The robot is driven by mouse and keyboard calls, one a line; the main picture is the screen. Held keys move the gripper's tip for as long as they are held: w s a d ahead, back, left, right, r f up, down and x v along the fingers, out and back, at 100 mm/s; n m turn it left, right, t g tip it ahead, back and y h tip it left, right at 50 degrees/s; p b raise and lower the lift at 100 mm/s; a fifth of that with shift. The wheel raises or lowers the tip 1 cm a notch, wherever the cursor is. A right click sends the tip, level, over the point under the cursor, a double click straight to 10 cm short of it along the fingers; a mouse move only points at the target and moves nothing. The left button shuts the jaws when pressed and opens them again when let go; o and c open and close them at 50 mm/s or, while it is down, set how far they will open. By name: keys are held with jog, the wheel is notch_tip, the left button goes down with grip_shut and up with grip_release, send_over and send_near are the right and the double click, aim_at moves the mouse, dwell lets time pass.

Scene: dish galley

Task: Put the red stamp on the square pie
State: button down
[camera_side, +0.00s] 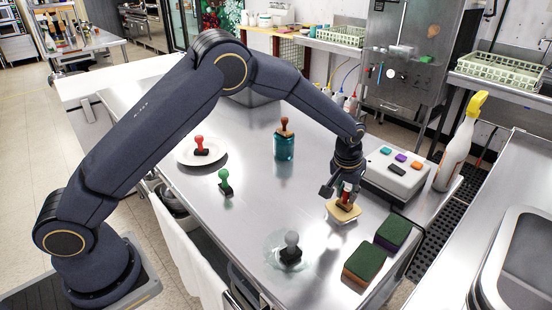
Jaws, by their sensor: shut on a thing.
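My gripper (346,187) is at the right of the steel counter, pointing down over a tan, square pie-like piece (341,213). It is shut on a small stamp-like thing (347,197) with some red above and a dark brown lower part. The fingers partly hide this thing, and I cannot tell whether it touches the tan piece. Another stamp, with a bright red knob and black base (200,147), stands on a white round plate (213,158) at the left. A green stamp (224,182) stands on the bare counter. A grey stamp (291,250) stands on a clear dish (273,257) in front.
A teal jar (285,147) with a brown knob stands mid-counter. A grey box with coloured pads (395,178) and a spray bottle (459,145) stand right of my gripper. Two green-topped sponges (363,263) (391,232) lie in front. The counter between the plate and jar is clear.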

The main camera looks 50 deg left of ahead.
jog(key=c, duration=1)
grip_release()
jog(key=shift+f, duration=0.1)
jog(key=v, duration=1.2)
jog(key=s+a+r, duration=0.7)
jog(key=s+r, duration=0.3)
jog(key=s+a+t, duration=0.1)
jog(key=s+a, duration=0.1)
jog(key=s, duration=0.5)
jog(key=s+a+m, duration=0.1)
jog(key=s+a, duration=0.1)
jog(key=s, duration=0.5)
jog(key=s+a+m+t, duration=0.1)
jog(key=s+a, duration=0.1)
jog(key=s, duration=0.5)
jog(key=shift+a+f+t, duration=0.1)
jog(key=shift+a+t, duration=0.1)
jog(key=shift+t, duration=0.1)
